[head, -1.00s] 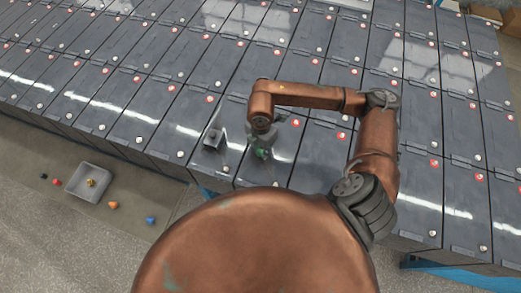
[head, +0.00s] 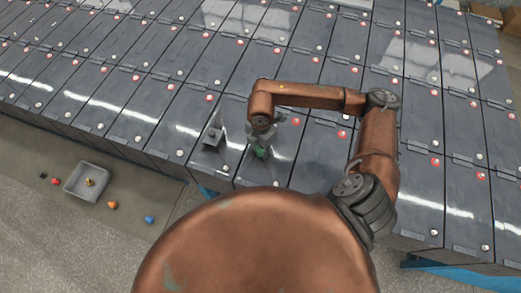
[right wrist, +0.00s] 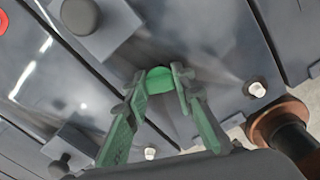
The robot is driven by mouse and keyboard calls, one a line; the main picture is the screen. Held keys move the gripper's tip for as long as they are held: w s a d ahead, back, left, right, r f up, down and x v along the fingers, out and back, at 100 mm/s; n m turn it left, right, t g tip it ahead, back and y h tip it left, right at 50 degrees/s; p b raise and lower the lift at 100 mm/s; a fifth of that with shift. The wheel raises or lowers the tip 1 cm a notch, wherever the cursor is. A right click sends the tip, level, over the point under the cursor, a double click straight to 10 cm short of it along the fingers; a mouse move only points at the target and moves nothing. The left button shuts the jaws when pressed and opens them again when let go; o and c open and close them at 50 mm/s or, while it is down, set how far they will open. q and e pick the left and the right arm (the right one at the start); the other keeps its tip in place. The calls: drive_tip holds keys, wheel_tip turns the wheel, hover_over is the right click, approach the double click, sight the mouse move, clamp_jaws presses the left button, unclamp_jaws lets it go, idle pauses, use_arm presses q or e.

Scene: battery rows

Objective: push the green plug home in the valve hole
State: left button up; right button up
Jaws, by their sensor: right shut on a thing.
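The green plug (right wrist: 159,74) sits between the fingertips of my right gripper (right wrist: 158,84) in the right wrist view, close to the dark top of a battery. In the head view, my right gripper (head: 259,143) points down at the front row, and a bit of green (head: 261,153) shows at its tip. The gripper is shut on the plug. The valve hole is hidden by the plug and fingers, and I cannot tell how deep the plug sits. My left gripper is not in view.
A grey block with a dark knob (head: 213,137) stands on the battery left of the gripper. On the floor at left is a grey tray (head: 74,192) holding a brass-coloured piece (head: 90,182). Orange (head: 112,205) and blue (head: 149,219) pieces lie nearby. Battery rows fill the background.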

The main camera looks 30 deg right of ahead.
drive_tip(key=shift+s+f, duration=0.1)
drive_tip(key=shift+f, duration=0.1)
idle(0.6)
drive_tip(key=o, duration=0.7)
drive_tip(key=shift+c, duration=0.2)
drive_tip(key=shift+o, duration=1.2)
drive_tip(key=o, duration=0.6)
drive_tip(key=shift+r, duration=0.1)
drive_tip(key=shift+c, duration=0.2)
drive_tip(key=shift+r, duration=0.15)
drive_tip(key=shift+r+p, duration=2.15)
drive_tip(key=shift+r, duration=1.25)
